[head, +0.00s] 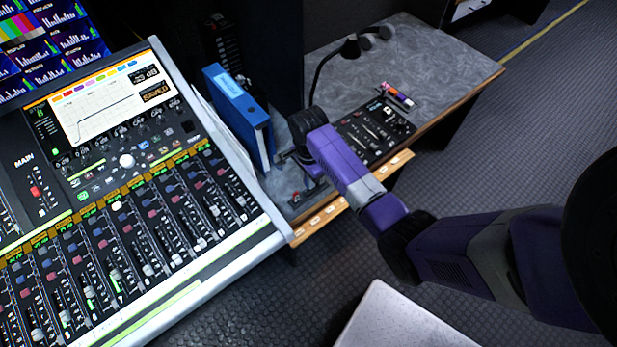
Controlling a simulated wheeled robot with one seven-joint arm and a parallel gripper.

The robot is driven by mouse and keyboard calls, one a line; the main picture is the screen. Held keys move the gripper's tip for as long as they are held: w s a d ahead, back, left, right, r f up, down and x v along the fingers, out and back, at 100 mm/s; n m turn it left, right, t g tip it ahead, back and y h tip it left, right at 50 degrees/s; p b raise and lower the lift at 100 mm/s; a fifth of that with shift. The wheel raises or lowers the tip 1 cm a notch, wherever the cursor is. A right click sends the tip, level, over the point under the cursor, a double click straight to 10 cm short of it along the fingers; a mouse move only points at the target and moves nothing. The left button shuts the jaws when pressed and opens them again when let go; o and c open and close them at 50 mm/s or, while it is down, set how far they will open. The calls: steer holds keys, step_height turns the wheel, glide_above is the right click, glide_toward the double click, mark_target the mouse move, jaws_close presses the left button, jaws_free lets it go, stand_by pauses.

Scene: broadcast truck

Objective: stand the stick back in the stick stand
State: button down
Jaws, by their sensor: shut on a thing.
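My gripper (300,168) is at the left end of the grey desk, low over its top, just right of the blue binder. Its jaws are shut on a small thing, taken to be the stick. The fingers and wrist hide most of it, and small dark and red bits show around the fingertips. I cannot tell its tilt or whether it touches the desk. A small item with purple, orange and red pieces (397,95) lies at the back of the small black control panel. It is too small to tell whether it is the stick stand.
A blue binder (238,115) stands between the large mixing console (130,200) and my gripper. A black gooseneck lamp or microphone (325,68) arches behind my wrist. The small black control panel (372,130) sits right of my gripper. The desk's (440,62) back right is clear.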

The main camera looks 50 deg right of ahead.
steer(key=shift+f, duration=0.5)
steer(key=shift+p, duration=0.65)
stand_by(1.6)
steer(key=shift+f+b, duration=0.85)
steer(key=shift+f, duration=0.4)
steer(key=c, duration=1.4)
jaws_free()
steer(key=shift+c, duration=0.2)
step_height(320, 180, up, 8)
steer(key=shift+f, duration=0.1)
